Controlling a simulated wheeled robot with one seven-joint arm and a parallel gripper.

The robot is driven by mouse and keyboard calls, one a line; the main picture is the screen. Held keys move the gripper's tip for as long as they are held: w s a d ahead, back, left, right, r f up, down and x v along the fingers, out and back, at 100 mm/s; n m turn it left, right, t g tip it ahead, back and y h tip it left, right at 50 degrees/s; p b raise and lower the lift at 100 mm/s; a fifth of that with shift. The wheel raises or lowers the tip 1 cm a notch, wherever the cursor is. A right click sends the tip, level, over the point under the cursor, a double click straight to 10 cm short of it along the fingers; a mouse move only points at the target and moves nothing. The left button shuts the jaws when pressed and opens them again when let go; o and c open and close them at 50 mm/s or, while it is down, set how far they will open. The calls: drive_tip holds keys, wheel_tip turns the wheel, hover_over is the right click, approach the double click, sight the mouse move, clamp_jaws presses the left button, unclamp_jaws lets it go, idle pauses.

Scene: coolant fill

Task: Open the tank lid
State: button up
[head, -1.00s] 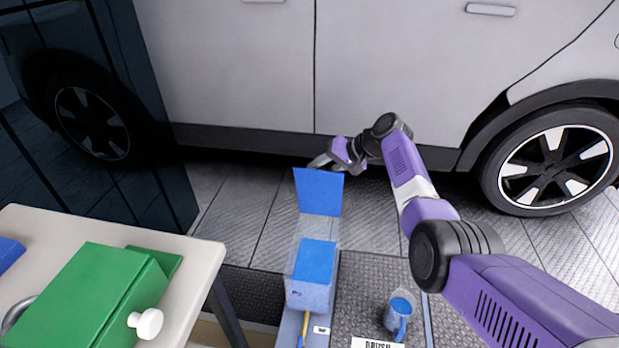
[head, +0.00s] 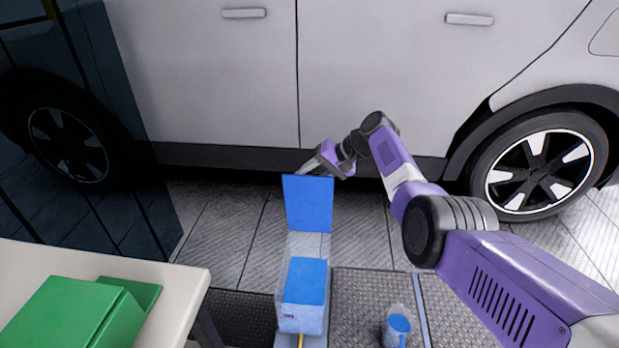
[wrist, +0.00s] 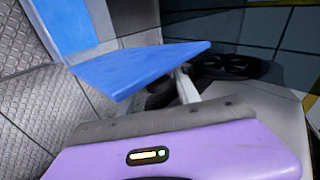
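The tank (head: 303,317) is a pale box with a blue top face, low on the floor in front of the car. A flat blue panel, which looks like its lid (head: 307,205), stands raised at the far side of the tank. My gripper (head: 313,164) is just behind the panel's top edge, and the panel hides part of the fingertips. In the wrist view, the blue panel (wrist: 140,68) crosses in front of a pale finger (wrist: 186,87). I cannot tell whether they touch or how wide the fingers stand apart.
A white car (head: 370,70) stands close behind my gripper. A pale table (head: 185,290) with a green box (head: 60,320) is at left. Grey floor (head: 235,225) is clear left of the panel.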

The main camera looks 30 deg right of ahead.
drive_tip(key=shift+o, duration=0.7)
drive_tip(key=p+v, duration=0.2)
drive_tip(key=v, duration=0.5)
drive_tip(key=shift+s+d+r+p, duration=0.2)
drive_tip(key=shift+r+p, duration=0.1)
drive_tip(key=shift+p, duration=0.05)
